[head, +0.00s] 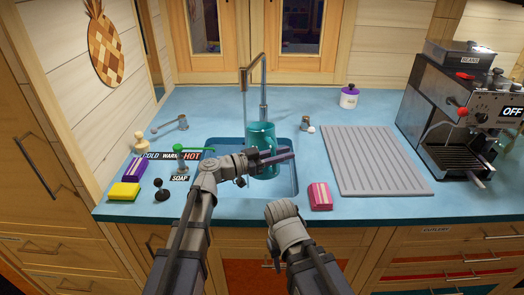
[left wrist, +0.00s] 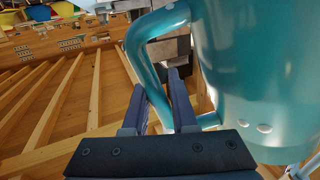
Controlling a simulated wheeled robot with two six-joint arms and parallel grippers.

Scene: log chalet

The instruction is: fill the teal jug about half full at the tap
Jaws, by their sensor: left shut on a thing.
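The teal jug (head: 262,135) is upright in or just over the sink (head: 225,150), below the tap (head: 262,88). A thin pale line, which looks like water, runs down from the spout to the jug's left rim. The water level inside cannot be seen. My left gripper (head: 277,158) is shut on the jug's handle. In the left wrist view its fingers (left wrist: 165,98) are either side of the handle (left wrist: 140,60), beside the jug's body (left wrist: 255,75). My right arm ends in front of the sink; its fingers do not show.
Left of the sink are a purple box (head: 133,169), a yellow sponge (head: 124,191) and a black soap pump (head: 161,190). A pink sponge (head: 320,196), grey drainboard (head: 375,160) and coffee machine (head: 455,110) are right.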

